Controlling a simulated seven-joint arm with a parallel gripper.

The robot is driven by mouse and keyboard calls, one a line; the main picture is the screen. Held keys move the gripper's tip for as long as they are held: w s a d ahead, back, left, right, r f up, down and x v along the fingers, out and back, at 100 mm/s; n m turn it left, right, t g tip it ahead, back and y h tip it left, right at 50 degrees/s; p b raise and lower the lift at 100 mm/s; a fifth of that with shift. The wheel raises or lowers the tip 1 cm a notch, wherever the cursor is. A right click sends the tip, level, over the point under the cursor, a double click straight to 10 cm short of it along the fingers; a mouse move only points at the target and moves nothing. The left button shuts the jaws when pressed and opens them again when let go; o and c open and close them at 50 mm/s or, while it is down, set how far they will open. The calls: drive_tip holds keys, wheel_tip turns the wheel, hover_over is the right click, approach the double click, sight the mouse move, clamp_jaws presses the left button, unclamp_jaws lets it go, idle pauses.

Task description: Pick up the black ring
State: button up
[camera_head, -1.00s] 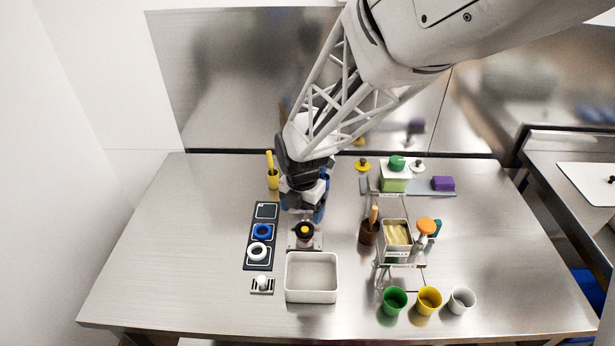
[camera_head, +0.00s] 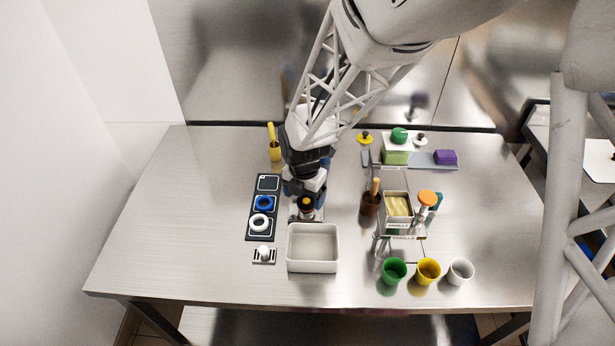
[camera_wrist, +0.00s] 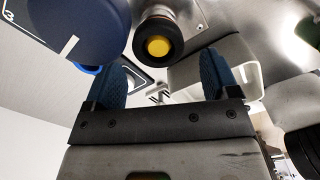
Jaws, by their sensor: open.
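The black ring (camera_head: 305,203) sits around a yellow-topped post on a small metal base, just behind the white bin. In the wrist view the black ring (camera_wrist: 158,58) shows beyond my fingertips, in the gap between them, with the yellow top in its middle. My gripper (camera_head: 308,192) is right at the post in the head view and partly hides it. In the wrist view my gripper (camera_wrist: 160,62) has its two blue fingers spread, with nothing between them. I cannot tell whether a finger touches the ring.
The white bin (camera_head: 312,265) stands in front. A brown cup (camera_head: 370,205) and a metal stand with a tub (camera_head: 398,205) are right. The table's left side is clear.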

drive_tip(key=shift+f, duration=1.05)
drive_tip(key=shift+c, duration=0.3)
drive_tip(key=c, duration=1)
drive_tip(key=shift+r, duration=0.1)
drive_tip(key=shift+r, duration=0.65)
wheel_tip(320, 180, up, 2)
drive_tip(key=s+d, duration=0.3)
drive_tip(key=s, duration=0.4)
drive_tip(key=s+d+r, duration=0.1)
drive_tip(key=s+d, duration=0.2)
drive_tip(key=s, duration=0.4)
drive_tip(key=shift+s+r, duration=0.25)
drive_tip(key=shift+s, duration=0.15)
